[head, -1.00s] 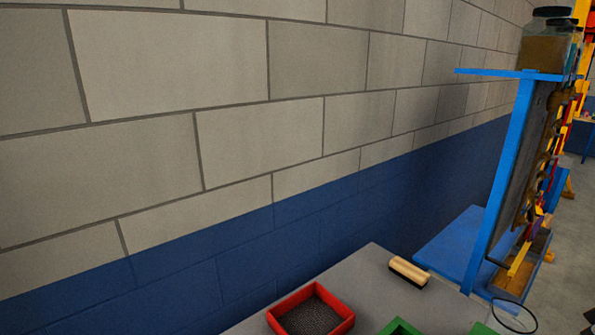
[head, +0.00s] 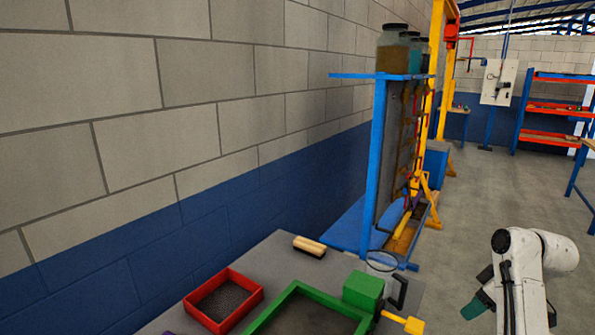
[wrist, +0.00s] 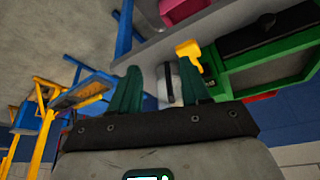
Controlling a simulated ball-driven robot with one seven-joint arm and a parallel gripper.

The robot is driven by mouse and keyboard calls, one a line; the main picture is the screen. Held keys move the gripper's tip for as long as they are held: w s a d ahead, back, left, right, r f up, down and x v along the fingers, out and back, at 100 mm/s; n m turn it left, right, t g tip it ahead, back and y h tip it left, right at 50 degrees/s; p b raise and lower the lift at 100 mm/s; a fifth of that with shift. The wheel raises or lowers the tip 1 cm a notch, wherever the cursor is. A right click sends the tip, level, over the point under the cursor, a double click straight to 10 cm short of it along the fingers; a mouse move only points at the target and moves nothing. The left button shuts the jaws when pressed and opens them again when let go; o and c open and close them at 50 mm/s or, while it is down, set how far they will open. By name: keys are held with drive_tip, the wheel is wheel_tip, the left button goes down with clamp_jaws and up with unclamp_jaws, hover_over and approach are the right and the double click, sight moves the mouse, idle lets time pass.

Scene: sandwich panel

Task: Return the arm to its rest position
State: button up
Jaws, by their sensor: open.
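My white arm shows at the lower right of the head view, bent, with my gripper (head: 476,308) low on its left side, over the floor and right of the grey table (head: 275,258). Only part of the green fingers shows there. In the wrist view my gripper (wrist: 158,84) has its two green fingers spread apart. A pale cylindrical thing with a black handle (wrist: 169,85) appears between them in the picture, seemingly beyond the fingertips. I see nothing held.
The table carries a red tray (head: 223,298), a green tray (head: 262,322), a green block (head: 363,289) with a yellow handle, and a brush (head: 309,246). A blue-framed panel stand (head: 377,160) with jars rises behind. Grey floor (head: 470,215) lies open to the right.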

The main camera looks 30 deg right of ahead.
drive_tip(key=a+f+g, duration=0.1)
drive_tip(key=a+f, duration=0.3)
drive_tip(key=a, duration=0.3)
drive_tip(key=w+a+f+y, duration=0.1)
drive_tip(key=a+f, duration=0.3)
drive_tip(key=a, duration=0.4)
drive_tip(key=a+f+g, duration=0.1)
drive_tip(key=a+f, duration=0.3)
drive_tip(key=a, duration=0.3)
drive_tip(key=s+a+f+g+h, duration=0.1)
drive_tip(key=s+a+f, duration=0.3)
drive_tip(key=s+a, duration=0.8)
drive_tip(key=shift+s+a+f+m, duration=0.15)
drive_tip(key=shift+s+a+m, duration=0.2)
drive_tip(key=shift+a, duration=0.5)
